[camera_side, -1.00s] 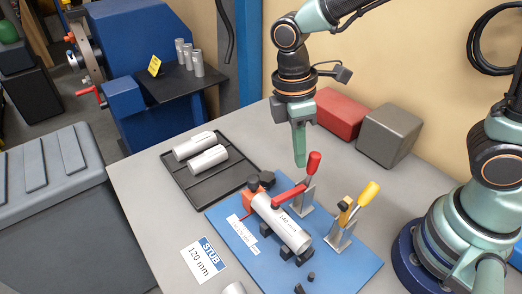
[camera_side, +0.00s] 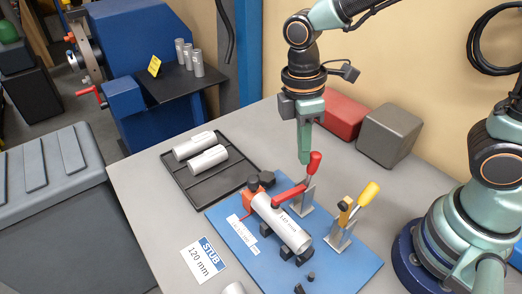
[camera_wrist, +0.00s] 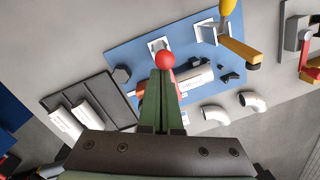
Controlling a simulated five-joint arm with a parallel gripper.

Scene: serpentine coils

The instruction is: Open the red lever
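The red lever (camera_side: 314,164) stands with its handle upright on a metal bracket on the blue board. Its red arm (camera_side: 288,195) reaches over a silver tube (camera_side: 280,224) marked with print. In the wrist view its round red knob (camera_wrist: 166,60) shows just beyond my fingertips. My gripper (camera_side: 304,161) points down, just left of the knob in the side view; contact cannot be told. In the wrist view my green fingers (camera_wrist: 160,75) lie close together with nothing visible between them. They hide part of the lever and tube.
A yellow lever (camera_side: 368,194) stands right of the red one on the blue board (camera_side: 345,268). A black tray (camera_side: 206,181) with silver tubes lies to the left. Red and grey blocks (camera_side: 390,135) stand behind. A "STUB 120 mm" card (camera_side: 203,260) lies in front.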

